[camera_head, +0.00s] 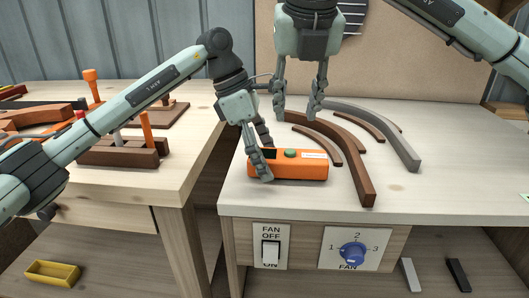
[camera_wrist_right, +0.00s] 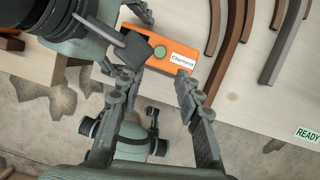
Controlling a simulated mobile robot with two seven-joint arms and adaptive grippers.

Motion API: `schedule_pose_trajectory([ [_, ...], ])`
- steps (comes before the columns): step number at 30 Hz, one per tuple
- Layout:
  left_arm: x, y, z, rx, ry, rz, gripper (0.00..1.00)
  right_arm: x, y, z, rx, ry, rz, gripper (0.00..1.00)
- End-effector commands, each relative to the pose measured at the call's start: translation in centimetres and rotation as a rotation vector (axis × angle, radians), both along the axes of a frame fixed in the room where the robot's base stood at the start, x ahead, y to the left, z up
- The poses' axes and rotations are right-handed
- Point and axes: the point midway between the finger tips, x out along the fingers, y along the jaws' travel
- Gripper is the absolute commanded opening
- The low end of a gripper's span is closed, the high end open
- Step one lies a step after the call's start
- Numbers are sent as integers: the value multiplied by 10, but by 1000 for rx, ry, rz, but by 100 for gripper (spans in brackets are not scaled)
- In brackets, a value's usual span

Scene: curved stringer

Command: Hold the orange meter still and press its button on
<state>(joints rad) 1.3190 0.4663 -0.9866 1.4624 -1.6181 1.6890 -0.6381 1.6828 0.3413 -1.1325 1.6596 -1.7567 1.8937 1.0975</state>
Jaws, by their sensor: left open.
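The orange meter (camera_head: 300,171) lies near the left front of the right-hand worktop. A green button (camera_head: 290,153), a dark window and a white label are on its top. My left gripper (camera_head: 265,160) is open at the meter's left end, one finger in front and the other behind; contact is unclear. My right gripper (camera_head: 296,113) is open and empty, pointing down behind the meter. In the right wrist view, the meter (camera_wrist_right: 172,42) and green button (camera_wrist_right: 159,52) show beyond my right gripper's spread fingers (camera_wrist_right: 154,86). My left gripper partly covers the meter's left end.
Curved brown strips (camera_head: 354,165) and a grey curved strip (camera_head: 388,135) lie right of the meter. A fan switch (camera_head: 270,250) and blue knob (camera_head: 353,254) are on the front panel. A gap separates the left bench (camera_head: 190,150). The worktop's right side is mostly clear.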

Motion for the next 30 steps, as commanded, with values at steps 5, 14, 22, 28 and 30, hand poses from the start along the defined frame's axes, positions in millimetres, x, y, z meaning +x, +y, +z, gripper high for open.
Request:
schedule_pose_trajectory([
  [5,0,0,0,0,0,0,64,0,0,0,0,0,0,34],
  [14,0,0,1,0,0,0,27,0,0,0,0,0,0,34],
  [22,0,0,1,0,0,0,12,0,0,0,0,0,0,16],
  [28,0,0,1,-1,0,1,12,0,0,0,0,0,0,0],
  [30,0,0,1,-1,0,1,12,0,0,0,0,0,0,0],
])
